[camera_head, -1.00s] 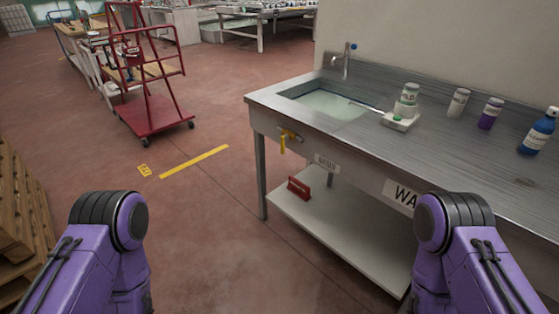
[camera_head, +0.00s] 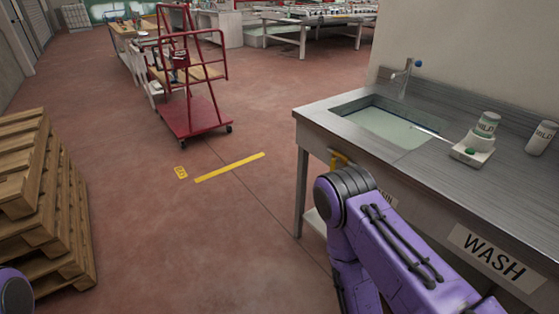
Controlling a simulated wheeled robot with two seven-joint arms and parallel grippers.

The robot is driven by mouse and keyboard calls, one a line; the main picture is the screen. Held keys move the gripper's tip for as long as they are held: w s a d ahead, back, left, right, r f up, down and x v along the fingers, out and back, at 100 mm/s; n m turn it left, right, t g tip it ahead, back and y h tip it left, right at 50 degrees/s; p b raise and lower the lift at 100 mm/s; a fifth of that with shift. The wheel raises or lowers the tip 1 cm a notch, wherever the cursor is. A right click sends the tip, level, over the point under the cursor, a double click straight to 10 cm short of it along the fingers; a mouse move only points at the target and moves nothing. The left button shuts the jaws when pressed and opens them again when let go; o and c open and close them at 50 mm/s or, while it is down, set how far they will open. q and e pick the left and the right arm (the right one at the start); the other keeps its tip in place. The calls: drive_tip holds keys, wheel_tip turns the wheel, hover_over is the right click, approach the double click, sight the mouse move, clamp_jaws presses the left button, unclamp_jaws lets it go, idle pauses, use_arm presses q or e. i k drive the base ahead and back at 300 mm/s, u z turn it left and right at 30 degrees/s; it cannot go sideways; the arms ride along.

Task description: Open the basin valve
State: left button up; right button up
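The basin (camera_head: 389,124) is set into the steel wash counter at the right and holds pale greenish water. The yellow valve handle (camera_head: 340,158) shows on the counter's front face below the basin. Its lower part is hidden behind my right arm, so I cannot tell how it is turned. My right arm reaches across in front of the counter, and its gripper is out of sight. Only a small piece of my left arm shows at the lower left edge; its gripper is not in view.
A tap (camera_head: 405,77) stands behind the basin. A small scale (camera_head: 473,149) with a jar (camera_head: 487,124) sits right of it. Wooden pallets (camera_head: 45,205) are stacked at the left. A red cart (camera_head: 195,117) stands farther back. The floor between pallets and counter is clear.

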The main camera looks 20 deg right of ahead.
sight(334, 161)
drive_tip(key=u, duration=0.35)
drive_tip(key=i, duration=0.8)
drive_tip(key=z, duration=0.6)
drive_tip(key=i, duration=0.55)
drive_tip(key=z, duration=0.65)
